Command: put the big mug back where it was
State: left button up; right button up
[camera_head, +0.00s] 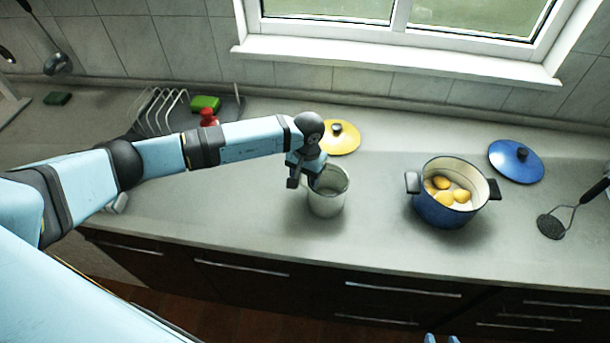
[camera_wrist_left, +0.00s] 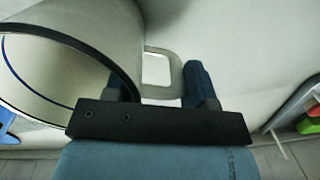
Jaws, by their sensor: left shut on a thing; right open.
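The big mug (camera_head: 326,200) is pale grey-white and upright in the middle of the counter in the head view. In the left wrist view the mug (camera_wrist_left: 85,35) fills the upper left, with a dark rim and its handle (camera_wrist_left: 157,62) between my fingers. My left gripper (camera_head: 312,178) is shut on this handle, at the mug's left side; it also shows in the wrist view (camera_wrist_left: 157,88). I cannot tell whether the mug's base touches the counter. Two blue fingertips of my right gripper (camera_head: 441,339) show apart at the bottom edge, empty.
A blue pot (camera_head: 447,213) with yellow items stands to the right. A yellow lid (camera_head: 342,140) lies behind the mug, a blue lid (camera_head: 516,161) behind the pot. A skimmer (camera_head: 551,227) lies far right. A dish rack (camera_head: 160,113) stands back left. Counter between mug and pot is clear.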

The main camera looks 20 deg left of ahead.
pick_arm(q)
jog(key=o, duration=1.3)
jog(key=shift+f, duration=0.1)
jog(key=shift+r+p, duration=0.25)
jog(key=shift+p, duration=0.05)
jog(key=shift+w+r, duration=0.1)
jog(key=shift+r, duration=0.1)
jog(key=r+b, duration=0.1)
jog(key=r, duration=0.2)
jog(key=r+b, duration=0.1)
jog(key=r, duration=0.3)
jog(key=r+b, duration=0.1)
jog(key=r, duration=0.3)
jog(key=shift+w+d+r, duration=0.1)
jog(key=shift+w+r, duration=0.15)
jog(key=shift+w, duration=0.15)
